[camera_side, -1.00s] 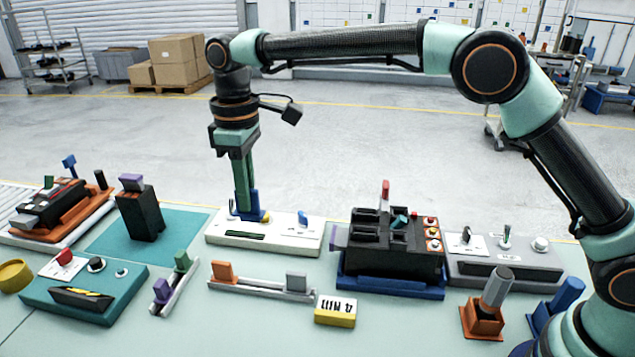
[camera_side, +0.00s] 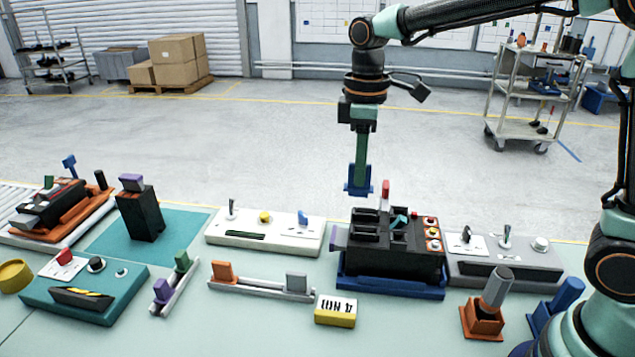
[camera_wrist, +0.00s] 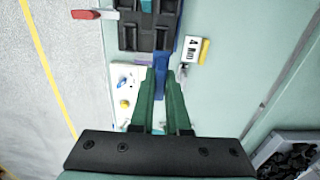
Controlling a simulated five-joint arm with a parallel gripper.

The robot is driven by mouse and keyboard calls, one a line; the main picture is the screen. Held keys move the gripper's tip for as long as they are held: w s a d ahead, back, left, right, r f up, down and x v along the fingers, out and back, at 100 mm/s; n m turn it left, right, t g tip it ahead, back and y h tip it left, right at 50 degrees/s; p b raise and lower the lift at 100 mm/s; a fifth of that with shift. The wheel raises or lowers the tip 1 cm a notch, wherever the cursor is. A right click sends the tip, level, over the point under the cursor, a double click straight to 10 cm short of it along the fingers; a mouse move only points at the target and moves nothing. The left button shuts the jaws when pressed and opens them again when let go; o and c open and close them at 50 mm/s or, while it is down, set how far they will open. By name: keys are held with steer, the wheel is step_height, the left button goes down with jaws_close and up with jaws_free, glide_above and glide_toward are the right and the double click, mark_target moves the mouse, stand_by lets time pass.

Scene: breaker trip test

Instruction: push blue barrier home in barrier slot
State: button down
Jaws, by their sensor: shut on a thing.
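The blue barrier (camera_side: 358,181) hangs upright under my gripper (camera_side: 361,160), which is shut on it. It is in the air, apart from the black breaker block (camera_side: 395,257) below and slightly to the right in the side view. The block has several dark recesses on top and a small teal piece (camera_side: 399,221) in one of them. I cannot tell which recess is the barrier slot.
The block sits in a blue tray (camera_side: 390,289) with a red upright piece (camera_side: 385,190) behind it. A white panel (camera_side: 225,228) with a toggle and yellow button stands left, a grey panel (camera_side: 505,272) right. A yellow label block (camera_side: 335,312) lies in front.

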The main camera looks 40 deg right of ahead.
mark_target(370, 188)
steer(key=shift+s+d+f, duration=0.25)
steer(key=shift+s+d, duration=0.4)
steer(key=shift+d, duration=0.1)
steer(key=shift+f, duration=2.9)
steer(key=shift+f, duration=1.4)
steer(key=c, duration=0.8)
jaws_free()
step_height(370, 188, up, 12)
steer(key=shift+s, duration=0.1)
